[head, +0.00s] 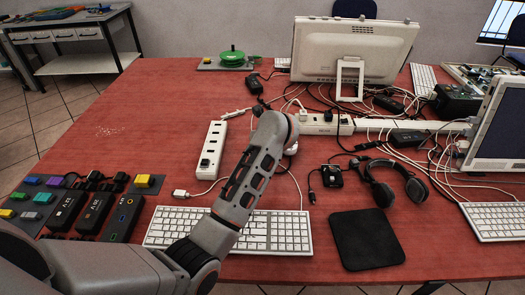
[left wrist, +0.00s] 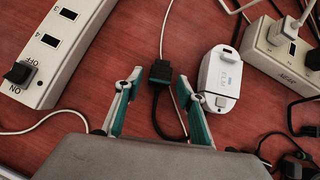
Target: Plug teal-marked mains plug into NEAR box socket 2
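A dark plug (left wrist: 160,72) with a faint green tint lies on the red table in the left wrist view, its black cable running back under my gripper. I cannot clearly make out a teal mark. My left gripper (left wrist: 158,82) is open, with its teal-padded fingers on either side of the plug and gaps on both sides. In the head view my wrist hides the gripper and plug. My right gripper is out of view.
A white adapter (left wrist: 220,75) lies close to the right finger. Loose cables cross the table. A keyboard (head: 285,232), a headset (head: 395,183) and a black mat (head: 366,238) lie nearby.

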